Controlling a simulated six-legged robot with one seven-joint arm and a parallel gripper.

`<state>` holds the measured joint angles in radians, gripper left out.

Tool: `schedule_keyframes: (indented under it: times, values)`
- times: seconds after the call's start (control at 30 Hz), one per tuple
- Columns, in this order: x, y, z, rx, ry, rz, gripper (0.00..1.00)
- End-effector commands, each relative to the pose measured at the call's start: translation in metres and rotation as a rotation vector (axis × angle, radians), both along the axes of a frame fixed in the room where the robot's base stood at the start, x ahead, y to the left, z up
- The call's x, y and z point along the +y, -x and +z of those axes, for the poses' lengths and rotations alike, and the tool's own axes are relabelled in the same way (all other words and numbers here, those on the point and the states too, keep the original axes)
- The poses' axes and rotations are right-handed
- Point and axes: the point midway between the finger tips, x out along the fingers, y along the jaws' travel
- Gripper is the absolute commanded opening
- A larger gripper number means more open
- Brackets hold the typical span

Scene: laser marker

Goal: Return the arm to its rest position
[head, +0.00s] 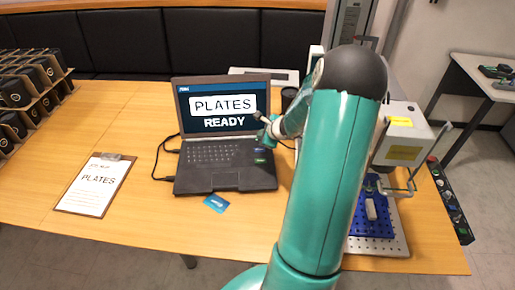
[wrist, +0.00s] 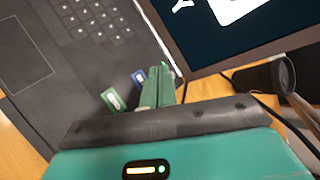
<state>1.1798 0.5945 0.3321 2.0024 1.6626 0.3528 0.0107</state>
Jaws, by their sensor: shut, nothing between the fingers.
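My gripper (head: 267,133) is over the right side of the laptop, close to the keyboard and the lower right of the screen. In the wrist view my gripper (wrist: 160,80) has its green fingers together with nothing between them. My teal arm reaches across the right middle of the head view and hides part of the table. The laptop (head: 223,181) is open, and its screen (head: 222,105) reads "PLATES READY". A green label (wrist: 113,99) and a blue label (wrist: 138,77) on the laptop lie beside the fingers. I cannot tell whether the fingers touch the laptop.
A clipboard (head: 95,185) reading "PLATES" and a blue card (head: 216,203) lie on the wooden table (head: 130,235). The marking machine (head: 402,150) and a blue fixture (head: 372,222) are right of my arm. A dark cup (wrist: 270,75) stands near the gripper.

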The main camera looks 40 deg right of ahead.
Motion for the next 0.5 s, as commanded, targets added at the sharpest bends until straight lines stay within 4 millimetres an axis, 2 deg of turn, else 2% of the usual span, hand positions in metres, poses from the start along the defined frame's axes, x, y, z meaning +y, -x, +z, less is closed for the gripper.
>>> schedule_keyframes:
  times: [0.33, 0.43, 0.5]
  values:
    - [0.002, -0.002, 0.003, 0.000, 0.007, 0.011, 0.00]
    - [0.017, -0.010, 0.016, 0.001, 0.043, 0.074, 0.00]
    - [0.036, -0.019, 0.032, 0.002, 0.090, 0.158, 0.00]
